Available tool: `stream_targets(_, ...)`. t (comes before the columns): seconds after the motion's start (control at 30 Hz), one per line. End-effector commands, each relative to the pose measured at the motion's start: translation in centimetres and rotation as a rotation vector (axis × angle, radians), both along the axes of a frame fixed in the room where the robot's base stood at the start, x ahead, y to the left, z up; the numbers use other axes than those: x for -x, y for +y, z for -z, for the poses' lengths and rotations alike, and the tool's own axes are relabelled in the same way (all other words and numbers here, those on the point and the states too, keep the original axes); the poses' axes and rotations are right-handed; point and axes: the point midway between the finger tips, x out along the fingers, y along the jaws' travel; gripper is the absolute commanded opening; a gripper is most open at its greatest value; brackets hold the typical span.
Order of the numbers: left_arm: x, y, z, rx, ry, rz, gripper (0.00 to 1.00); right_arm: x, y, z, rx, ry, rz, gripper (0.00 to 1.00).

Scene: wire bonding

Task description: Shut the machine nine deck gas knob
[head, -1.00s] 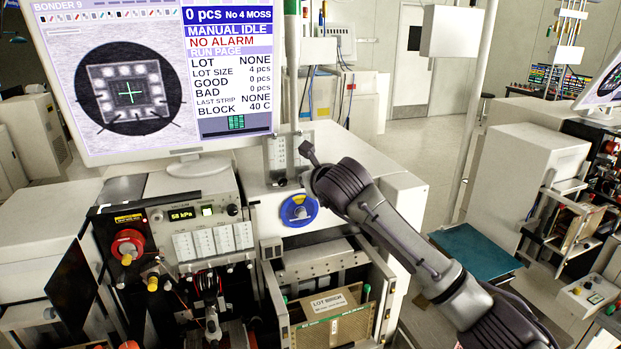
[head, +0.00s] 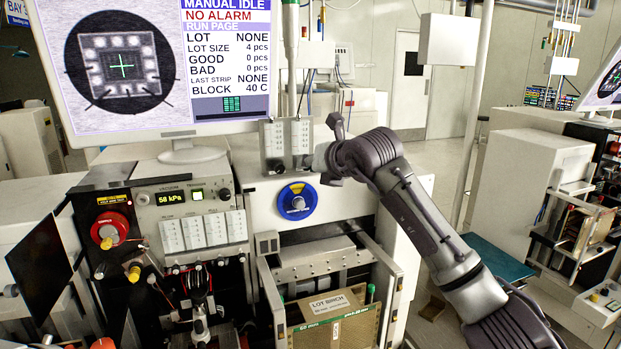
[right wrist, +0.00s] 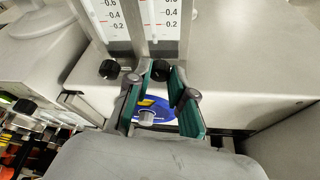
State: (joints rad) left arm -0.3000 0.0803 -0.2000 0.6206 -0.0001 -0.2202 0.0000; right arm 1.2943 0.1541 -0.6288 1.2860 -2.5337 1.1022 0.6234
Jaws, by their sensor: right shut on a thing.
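The machine nine deck carries two upright flow meters (head: 273,145) on its rear housing, each with a black knob at its foot. The left knob (head: 277,168) is clear of my gripper; it also shows in the right wrist view (right wrist: 109,69). The right knob (right wrist: 160,70) sits between the green-padded fingers of my right gripper (right wrist: 166,75), which is shut on it. In the head view my right gripper (head: 322,158) is at the foot of the right meter and hides that knob. My left gripper is not in view.
A blue disc (head: 298,202) with a pale central knob sits just below the meters. A red knob (head: 109,229) is on the left panel. The monitor (head: 150,65) stands behind at left. A carrier box (head: 332,318) is low in front.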

Motion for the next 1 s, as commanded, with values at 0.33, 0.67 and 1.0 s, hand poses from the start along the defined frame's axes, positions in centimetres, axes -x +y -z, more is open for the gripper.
stream_targets(0.33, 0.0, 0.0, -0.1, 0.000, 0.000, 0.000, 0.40, 0.0, 0.0, -0.1, -0.002, 0.001, 0.001, 0.34)
stream_targets(0.67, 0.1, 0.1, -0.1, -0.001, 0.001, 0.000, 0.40, 0.0, 0.0, -0.1, -0.001, 0.000, 0.000, 0.47)
stream_targets(1.0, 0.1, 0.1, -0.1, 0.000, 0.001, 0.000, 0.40, 3.1, -1.7, -1.4, 0.000, -0.003, 0.001, 0.47)
